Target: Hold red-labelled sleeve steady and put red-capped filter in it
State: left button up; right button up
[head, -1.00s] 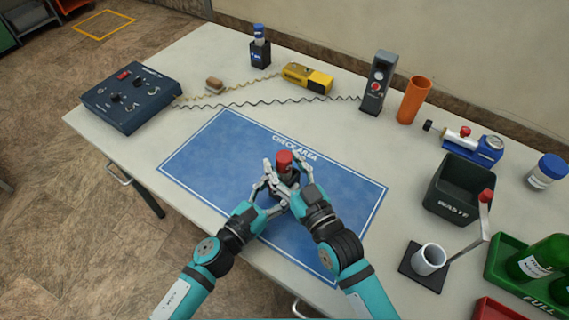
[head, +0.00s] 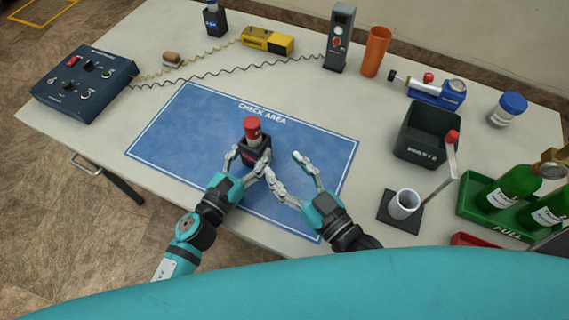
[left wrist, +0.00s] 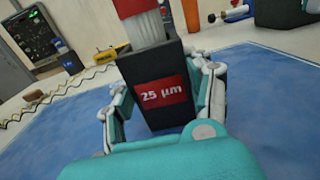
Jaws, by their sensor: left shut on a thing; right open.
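The red-labelled sleeve (head: 256,156) is a dark square holder standing on the blue check-area mat. Its red "25 µm" label (left wrist: 163,91) faces the left wrist camera. The red-capped filter (head: 252,127) stands upright in the sleeve's top, with its red cap and part of its pale body showing above the rim; its pale body (left wrist: 143,28) also shows in the left wrist view. My left gripper (head: 250,166) is shut on the sleeve, with fingers on both sides of it. My right gripper (head: 285,178) is open and empty, to the right of the sleeve, apart from the filter.
The blue mat (head: 310,150) is otherwise clear. A black waste bin (head: 419,150), a white cup (head: 404,204) on a dark base and a green tray of bottles (head: 474,211) stand at the right. A control box (head: 84,83) is at the left. My teal body crosses the bottom.

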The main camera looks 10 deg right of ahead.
pick_arm(q)
jog(key=o, duration=1.3)
jog(key=shift+c, duration=0.2)
jog(key=shift+s, duration=0.1)
jog(key=v, duration=1.2)
jog(key=shift+a, duration=0.15)
